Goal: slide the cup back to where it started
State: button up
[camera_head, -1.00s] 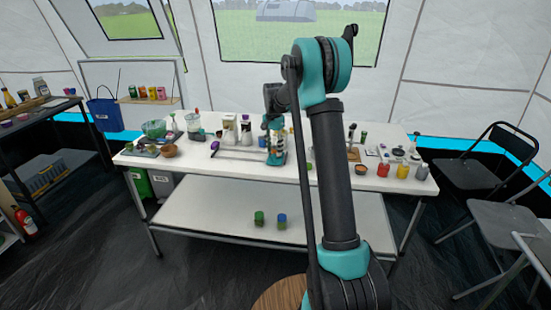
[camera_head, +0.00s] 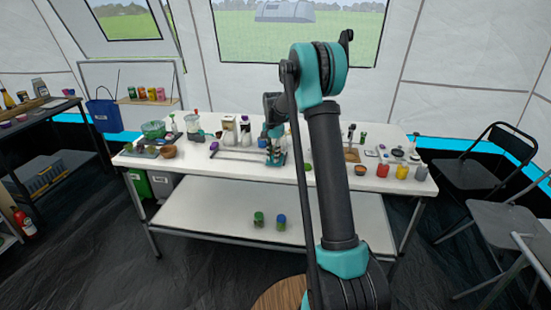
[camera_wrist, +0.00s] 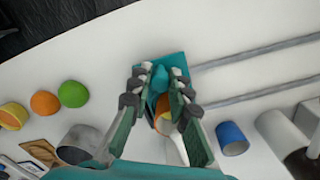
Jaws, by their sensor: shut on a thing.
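A teal square plate (camera_wrist: 176,62) lies on the table just beyond the fingertips, at the end of two grey rails (camera_wrist: 252,52). In the head view my gripper (camera_head: 276,157) is at the middle of the table, at the right end of the rails, and the cup is hard to make out.
In the wrist view, an orange ball (camera_wrist: 44,103) and a green ball (camera_wrist: 73,94) lie left. A grey cup (camera_wrist: 82,143) and a blue cup (camera_wrist: 231,138) stand close on either side. A white cylinder (camera_wrist: 281,131) is farther right. Bare tabletop lies along the near edge.

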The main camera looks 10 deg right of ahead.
jog(key=shift+w+a, duration=0.45)
jog(key=shift+a, duration=0.9)
jog(key=shift+w+a, duration=0.45)
jog(key=shift+a, duration=0.9)
jog(key=shift+w+a, duration=0.45)
jog(key=shift+a, duration=0.9)
jog(key=o, duration=0.9)
jog(key=shift+r, duration=0.1)
notch_tip(320, 180, up, 7)
jog(key=shift+f, duration=0.1)
